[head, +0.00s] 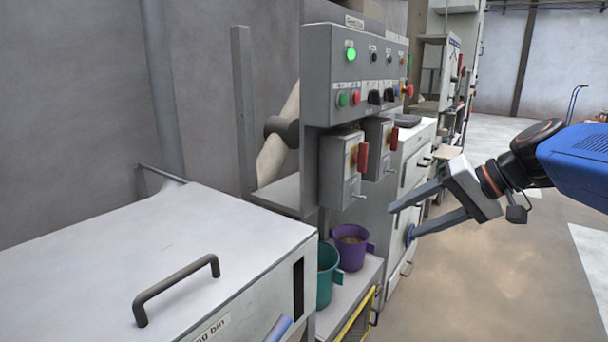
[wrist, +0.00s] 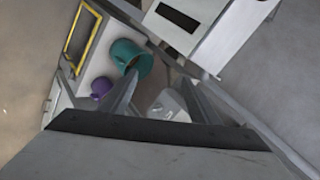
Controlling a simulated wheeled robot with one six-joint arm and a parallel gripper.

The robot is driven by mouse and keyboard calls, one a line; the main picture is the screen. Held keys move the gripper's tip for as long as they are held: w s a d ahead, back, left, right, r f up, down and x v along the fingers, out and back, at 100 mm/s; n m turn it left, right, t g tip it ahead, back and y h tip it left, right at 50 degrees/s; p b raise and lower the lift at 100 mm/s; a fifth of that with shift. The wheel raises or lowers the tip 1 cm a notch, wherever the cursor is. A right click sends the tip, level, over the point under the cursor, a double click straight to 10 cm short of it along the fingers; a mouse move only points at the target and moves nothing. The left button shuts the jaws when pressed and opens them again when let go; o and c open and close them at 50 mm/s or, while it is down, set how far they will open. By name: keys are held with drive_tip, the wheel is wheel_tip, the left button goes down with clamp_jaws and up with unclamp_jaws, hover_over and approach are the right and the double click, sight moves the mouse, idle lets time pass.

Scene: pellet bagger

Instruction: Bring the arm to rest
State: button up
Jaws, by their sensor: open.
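My gripper (head: 402,222) is at the right in the head view, held in the air in front of the machine. Its two grey fingers are spread apart with nothing between them. In the wrist view my gripper (wrist: 155,92) shows at the bottom, its fingers reaching up and apart. The blue part of my arm comes in from the right edge. In the head view the fingers appear in front of the white cabinet; whether they touch anything cannot be told for sure, but I see no contact.
A teal cup (head: 327,275) and a purple cup (head: 351,240) stand on a low shelf. The control panel (head: 365,75) has a lit green lamp. A grey bin with a handled lid (head: 110,250) is at the lower left. Open floor (head: 480,280) lies at the right.

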drive_tip(key=s+d+f+n+h, duration=0.1)
drive_tip(key=s+d+f+h, duration=0.2)
drive_tip(key=s+f, duration=0.5)
drive_tip(key=s+d+f+h, duration=0.3)
drive_tip(key=s+f+h, duration=0.2)
drive_tip(key=s+f, duration=0.4)
drive_tip(key=shift+s+f+n+g, duration=0.3)
drive_tip(key=shift+f+n, duration=0.1)
drive_tip(key=shift+f, duration=0.3)
